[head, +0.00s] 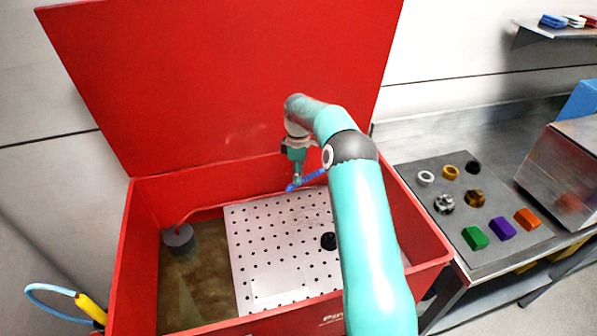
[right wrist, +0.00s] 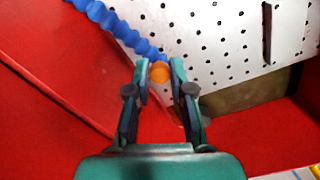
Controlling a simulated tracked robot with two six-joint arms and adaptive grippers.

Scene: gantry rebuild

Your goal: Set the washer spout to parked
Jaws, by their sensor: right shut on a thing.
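The washer spout (head: 314,176) is a blue segmented hose inside the red parts washer (head: 142,240), above the back part of its perforated plate (head: 262,225). In the right wrist view the blue spout (right wrist: 122,30) comes in from the upper left and ends in an orange tip (right wrist: 160,72). My right gripper (head: 296,182) is shut on the spout at this tip, with one finger on each side in the right wrist view (right wrist: 160,80). My right arm hides part of the spout and plate in the head view. My left gripper is not in view.
The washer's red lid (head: 220,80) stands open behind. A grey cylinder (head: 178,238) sits in murky liquid at left. A black round part (head: 328,241) is on the plate. At right, a grey mat (head: 490,240) holds rings, gears and coloured blocks.

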